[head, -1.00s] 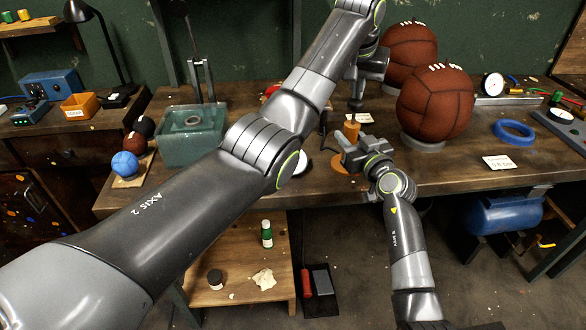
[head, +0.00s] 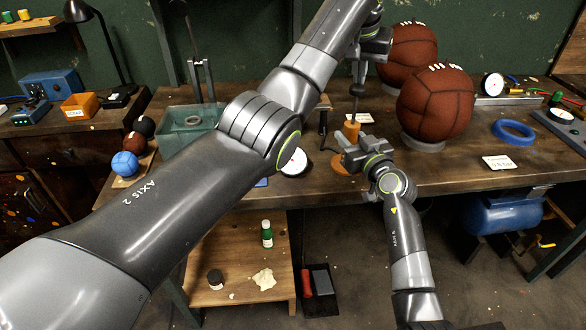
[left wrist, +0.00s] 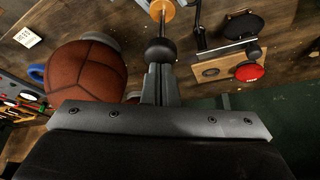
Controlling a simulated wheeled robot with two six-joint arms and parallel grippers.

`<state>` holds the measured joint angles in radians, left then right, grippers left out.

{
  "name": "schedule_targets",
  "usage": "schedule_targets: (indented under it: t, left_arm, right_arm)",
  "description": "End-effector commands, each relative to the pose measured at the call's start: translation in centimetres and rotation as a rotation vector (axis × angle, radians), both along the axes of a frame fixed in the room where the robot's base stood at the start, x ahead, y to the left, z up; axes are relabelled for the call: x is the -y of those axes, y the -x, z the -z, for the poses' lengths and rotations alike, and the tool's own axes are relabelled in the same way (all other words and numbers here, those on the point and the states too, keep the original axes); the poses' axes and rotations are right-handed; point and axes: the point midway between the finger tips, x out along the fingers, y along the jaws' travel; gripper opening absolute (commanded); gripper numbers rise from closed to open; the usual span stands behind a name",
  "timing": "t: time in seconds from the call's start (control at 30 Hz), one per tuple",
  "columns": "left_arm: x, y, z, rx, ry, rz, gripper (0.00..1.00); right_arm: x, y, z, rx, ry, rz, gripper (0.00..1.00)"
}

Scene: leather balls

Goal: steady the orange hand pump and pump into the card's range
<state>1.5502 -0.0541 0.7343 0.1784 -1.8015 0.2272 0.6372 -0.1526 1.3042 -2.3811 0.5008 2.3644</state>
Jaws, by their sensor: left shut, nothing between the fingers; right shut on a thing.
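The orange hand pump (head: 351,131) stands upright on the bench with a black knob (head: 357,90) on its raised rod. My right gripper (head: 353,156) is shut on the pump low down, near its round orange foot. My left gripper (head: 358,80) is shut and empty above the pump, its tips at the knob; the left wrist view shows the knob (left wrist: 160,51) just beyond the fingers (left wrist: 160,84). I cannot tell whether they touch. A white card (head: 498,162) lies before the laced brown ball (head: 435,103); its print is unreadable. A dial gauge (head: 293,161) is partly hidden by my left arm.
Another brown ball (head: 410,52) stands behind. A blue ring (head: 513,131) and a second dial (head: 493,84) are at the right. A glass tank (head: 180,135) and small balls (head: 125,163) are at the left. The left wrist view shows a red knob (left wrist: 249,71) on a wooden block.

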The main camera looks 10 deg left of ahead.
Motion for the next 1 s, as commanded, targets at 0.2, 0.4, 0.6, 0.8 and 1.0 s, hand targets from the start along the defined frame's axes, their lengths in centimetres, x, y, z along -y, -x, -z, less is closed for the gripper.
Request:
schedule_targets:
  t: [0.2,0.4,0.6,0.8,1.0]
  left_arm:
    - [0.0,0.0,1.7,-0.002,0.0,0.0,0.0]
    - [0.0,0.0,3.7,-0.005,-0.001,0.001,0.0]
    - [0.0,0.0,5.5,-0.006,0.0,0.0,0.0]
    - [0.0,0.1,7.4,-0.007,-0.001,0.0,0.0]
    - [0.0,0.0,5.8,-0.004,-0.002,0.0,0.0]
  right_arm:
    - [0.0,0.0,0.1,-0.001,0.001,0.001,0.0]
    - [0.0,0.0,0.0,0.0,0.0,0.0,0.0]
    - [0.0,0.0,0.0,0.0,0.0,0.0,0.0]
    - [0.0,0.0,0.0,0.0,0.0,0.0,0.0]
    - [0.0,0.0,0.0,0.0,0.0,0.0,0.0]
